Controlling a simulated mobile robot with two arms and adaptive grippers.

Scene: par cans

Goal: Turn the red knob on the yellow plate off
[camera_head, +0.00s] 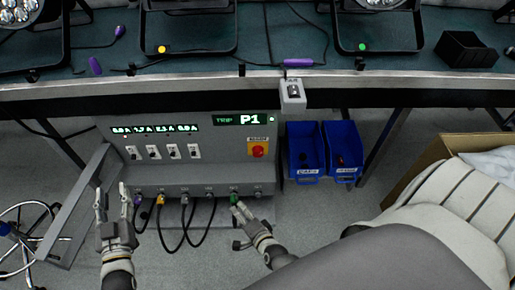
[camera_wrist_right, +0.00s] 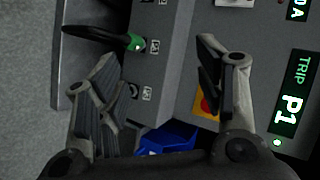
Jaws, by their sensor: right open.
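The red knob (camera_head: 257,152) sits on a yellow plate (camera_head: 251,145) at the right side of the grey control box's front. In the right wrist view the yellow plate (camera_wrist_right: 198,104) and red knob (camera_wrist_right: 208,107) show partly behind one finger. My right gripper (camera_head: 240,208) is open in front of the box's lower ledge, below the knob and apart from it. In the right wrist view my right gripper (camera_wrist_right: 155,55) has its fingers wide apart with nothing held. My left gripper (camera_head: 111,192) is open and empty at the box's left end.
Plugs and black cables hang along the ledge, including a green plug (camera_head: 234,199) by my right gripper. Two blue bins (camera_head: 305,150) hang right of the box. A grey switch box (camera_head: 292,95) juts from the table edge (camera_head: 400,85). A cardboard box (camera_head: 440,150) stands at right.

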